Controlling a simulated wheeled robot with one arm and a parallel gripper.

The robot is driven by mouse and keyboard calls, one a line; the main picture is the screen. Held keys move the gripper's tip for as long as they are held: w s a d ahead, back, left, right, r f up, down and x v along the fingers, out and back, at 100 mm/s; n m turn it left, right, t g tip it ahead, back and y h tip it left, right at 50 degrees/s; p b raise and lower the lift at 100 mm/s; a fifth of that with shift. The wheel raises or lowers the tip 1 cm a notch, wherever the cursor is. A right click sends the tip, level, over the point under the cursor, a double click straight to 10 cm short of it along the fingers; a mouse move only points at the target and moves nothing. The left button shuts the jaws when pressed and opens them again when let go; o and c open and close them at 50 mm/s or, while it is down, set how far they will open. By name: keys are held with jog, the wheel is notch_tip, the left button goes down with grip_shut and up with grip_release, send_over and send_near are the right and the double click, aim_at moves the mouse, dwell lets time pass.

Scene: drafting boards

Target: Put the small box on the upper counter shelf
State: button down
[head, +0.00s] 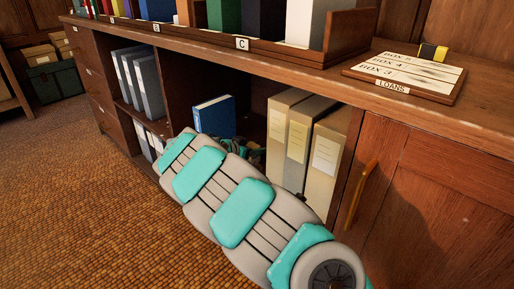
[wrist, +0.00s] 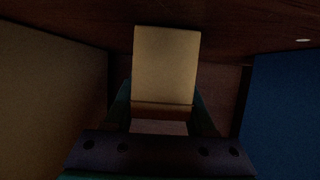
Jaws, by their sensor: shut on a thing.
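A small tan box (wrist: 166,65) with a brown lower edge is between the two fingers of my gripper (wrist: 162,98) in the wrist view. My gripper is shut on it. In the head view my arm reaches into the open middle compartment of the counter, and my gripper (head: 250,152) shows only partly behind the arm. The box cannot be made out in the head view. The counter's top (head: 300,72) runs above the compartment and carries a raised wooden rack (head: 345,38).
A blue book (head: 214,116) stands left of my gripper and tan binders (head: 298,140) stand right of it, leaving a narrow gap. The counter top overhangs the compartment. A LOANS board (head: 405,72) with a yellow-and-black item (head: 433,52) lies at right. A cupboard door (head: 420,190) is below.

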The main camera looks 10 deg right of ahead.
jog(key=shift+f, duration=0.15)
jog(key=shift+c, duration=1.1)
grip_release()
jog(key=shift+r, duration=0.25)
jog(key=v, duration=1.2)
jog(key=shift+f+b, duration=0.25)
jog(key=shift+b, duration=0.15)
